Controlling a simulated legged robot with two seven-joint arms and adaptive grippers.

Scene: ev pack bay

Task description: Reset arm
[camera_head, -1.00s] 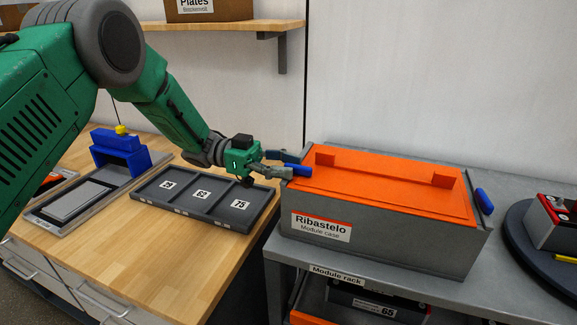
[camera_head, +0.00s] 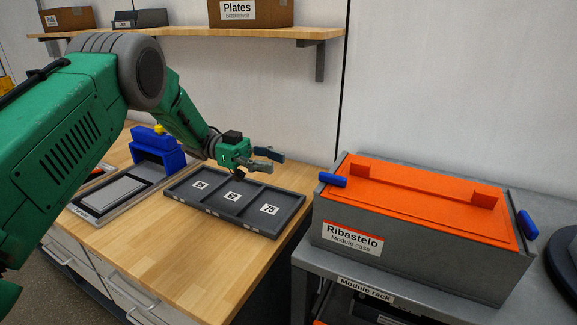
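My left gripper (camera_head: 271,160) is open and empty. It hangs above the back right part of the grey three-compartment tray (camera_head: 283,222) on the wooden bench. My green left arm comes in from the left. My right gripper is not in view. The grey module case (camera_head: 420,258) with an orange lid (camera_head: 420,193) stands on the grey rack to the right, apart from my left gripper. A blue handle (camera_head: 333,180) shows at its left end and another blue handle (camera_head: 527,225) at its right end.
A blue fixture (camera_head: 158,152) with a yellow knob stands at the back of the bench. A wooden shelf (camera_head: 300,35) on the wall carries a cardboard box labelled Plates (camera_head: 250,13). The bench top (camera_head: 215,255) in front of the tray is clear.

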